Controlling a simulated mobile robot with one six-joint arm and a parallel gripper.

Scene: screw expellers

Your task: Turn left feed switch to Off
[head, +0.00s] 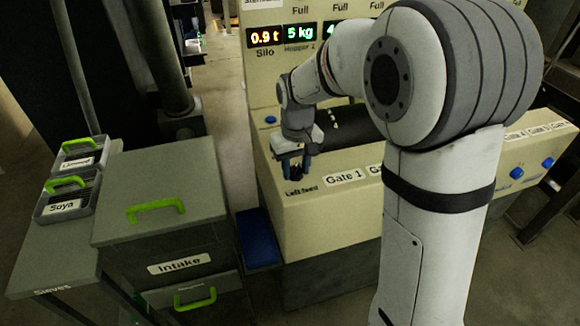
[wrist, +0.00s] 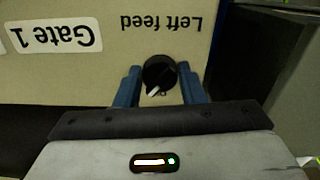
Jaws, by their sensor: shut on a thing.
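The left feed switch (wrist: 158,73) is a round black knob with a white pointer mark, on the cream panel by the "Left feed" label, seen upside down in the wrist view. The pointer slants toward the lower left of that view. My gripper (wrist: 160,84) has its two blue fingers on either side of the knob, shut on it. In the head view my gripper (head: 297,170) points down at the panel (head: 330,205) just above the "Left feed" label, and it hides the knob there.
Gate labels (head: 345,178) run along the panel to the right, with blue knobs (head: 515,201) at the far right. A dark roller (head: 352,122) lies behind my gripper. The Intake cabinet (head: 160,210) with green handles stands to the left. Lit displays (head: 299,32) are above.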

